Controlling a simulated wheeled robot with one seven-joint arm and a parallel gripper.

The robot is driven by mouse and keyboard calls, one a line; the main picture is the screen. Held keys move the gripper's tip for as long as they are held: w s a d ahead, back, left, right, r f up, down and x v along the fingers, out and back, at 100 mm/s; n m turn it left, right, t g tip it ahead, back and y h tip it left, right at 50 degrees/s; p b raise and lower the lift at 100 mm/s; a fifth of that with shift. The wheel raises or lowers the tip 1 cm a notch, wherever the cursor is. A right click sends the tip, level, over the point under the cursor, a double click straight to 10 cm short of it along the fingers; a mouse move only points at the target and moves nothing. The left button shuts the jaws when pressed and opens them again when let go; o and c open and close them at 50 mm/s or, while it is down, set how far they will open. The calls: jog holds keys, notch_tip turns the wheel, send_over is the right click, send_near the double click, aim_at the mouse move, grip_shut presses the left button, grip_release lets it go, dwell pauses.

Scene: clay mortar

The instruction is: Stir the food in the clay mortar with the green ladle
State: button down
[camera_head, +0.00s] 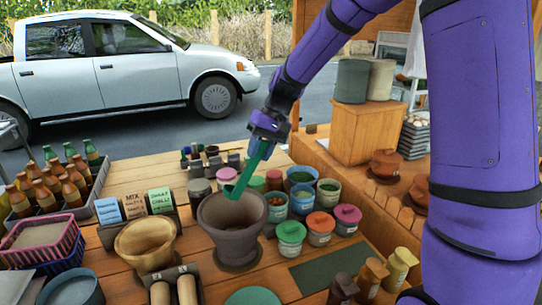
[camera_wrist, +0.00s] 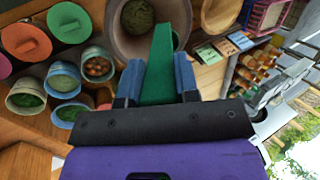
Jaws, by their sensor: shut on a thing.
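The clay mortar (camera_head: 232,235) is a dark grey-brown bowl standing on the wooden table in the middle of the head view. In the wrist view the mortar (camera_wrist: 118,30) is at the top, with green food (camera_wrist: 138,17) inside it. My gripper (camera_head: 265,140) is shut on the green ladle (camera_head: 250,170), whose bowl end hangs tilted over the mortar's rim in the head view. The ladle's handle (camera_wrist: 160,70) runs up between the two blue fingers in the wrist view. The ladle's lower end is cut off or hidden there.
Several lidded and open jars (camera_head: 291,232) crowd the right of the mortar. A lighter wooden mortar (camera_head: 147,243) stands close on its left, beside small signs (camera_head: 160,200). A bottle crate (camera_head: 75,205) is at left. A wooden box with canisters (camera_head: 362,130) stands back right.

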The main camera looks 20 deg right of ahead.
jog(key=a+r+h, duration=0.2)
jog(key=a+h, duration=0.3)
jog(key=a, duration=0.2)
jog(key=shift+a+r, duration=0.15)
